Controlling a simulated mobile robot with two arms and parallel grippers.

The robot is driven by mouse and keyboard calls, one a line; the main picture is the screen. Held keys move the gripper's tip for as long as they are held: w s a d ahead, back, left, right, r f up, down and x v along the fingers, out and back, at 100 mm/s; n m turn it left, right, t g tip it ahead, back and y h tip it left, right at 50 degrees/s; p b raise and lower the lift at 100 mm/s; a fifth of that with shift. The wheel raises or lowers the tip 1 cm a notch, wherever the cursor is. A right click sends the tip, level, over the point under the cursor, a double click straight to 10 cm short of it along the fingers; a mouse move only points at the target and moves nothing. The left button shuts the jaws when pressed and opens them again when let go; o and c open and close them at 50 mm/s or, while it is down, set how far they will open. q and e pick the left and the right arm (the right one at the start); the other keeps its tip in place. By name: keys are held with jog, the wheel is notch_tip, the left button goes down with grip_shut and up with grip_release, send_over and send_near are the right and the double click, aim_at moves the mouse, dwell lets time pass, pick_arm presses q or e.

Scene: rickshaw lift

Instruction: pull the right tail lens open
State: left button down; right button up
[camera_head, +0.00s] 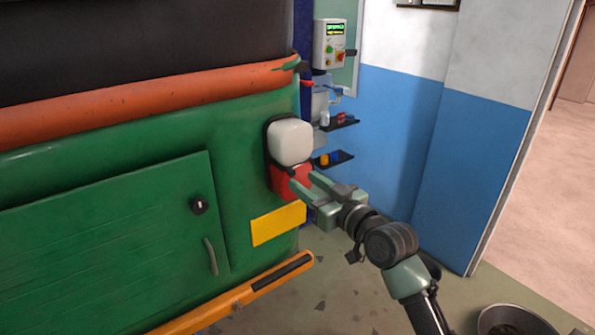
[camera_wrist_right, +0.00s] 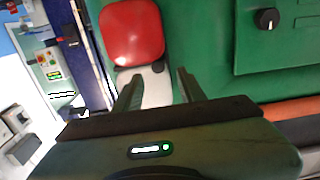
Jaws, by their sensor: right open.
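The tail lamp sits at the right rear corner of the green rickshaw. It has a white lens (camera_head: 289,141) above and a red lens (camera_head: 281,181) below, in a dark surround. In the right wrist view the red lens (camera_wrist_right: 132,32) is at the top and the white lens (camera_wrist_right: 157,92) lies partly between my fingers. A small dark tab (camera_wrist_right: 158,66) shows just beyond the fingertips. My right gripper (camera_head: 303,180) is open and empty, with its fingers pointing at the lamp and covering part of the red lens in the head view. Contact cannot be told. My left gripper is not in view.
A yellow plate (camera_head: 278,224) is below the lamp, and an orange bumper (camera_head: 240,296) runs lower down. A green hatch (camera_head: 110,235) with a black knob is to the left. Small wall shelves (camera_head: 335,160) and a control box (camera_head: 329,43) are behind. A metal bowl (camera_head: 512,319) stands on the floor.

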aim_at(293, 173)
jog(key=p+x, duration=0.1)
jog(key=x, duration=0.3)
jog(key=shift+w+d+f, duration=0.1)
jog(key=shift+w, duration=0.05)
grip_shut()
dwell(1.3)
